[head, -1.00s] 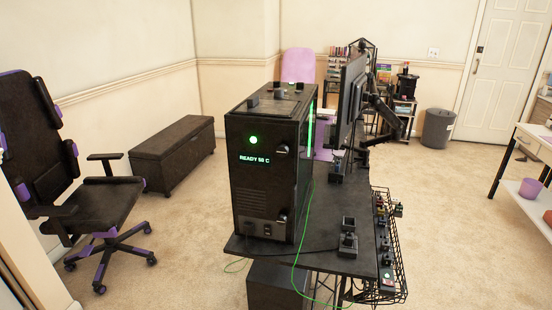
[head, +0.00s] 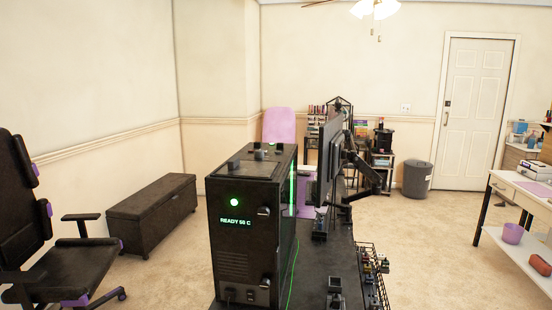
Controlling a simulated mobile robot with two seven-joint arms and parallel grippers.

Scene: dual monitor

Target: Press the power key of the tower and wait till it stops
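The black tower (head: 240,250) stands upright on the near end of a dark desk (head: 312,265), with its front panel facing me in the head view. A round green lit spot (head: 234,202) glows on the upper front, and it may be the power key. Below it a green display (head: 235,222) appears to read "READY 56 C". A green light strip shows along the tower's right side. Neither of my grippers is in the head view, so nothing of mine is seen touching the tower.
The monitor (head: 328,160) stands on the desk behind the tower, at right. A black and purple chair (head: 60,265) is at left, near a dark bench (head: 152,212). A white side table (head: 520,190) is at far right. Open carpet (head: 430,250) lies between desk and side table.

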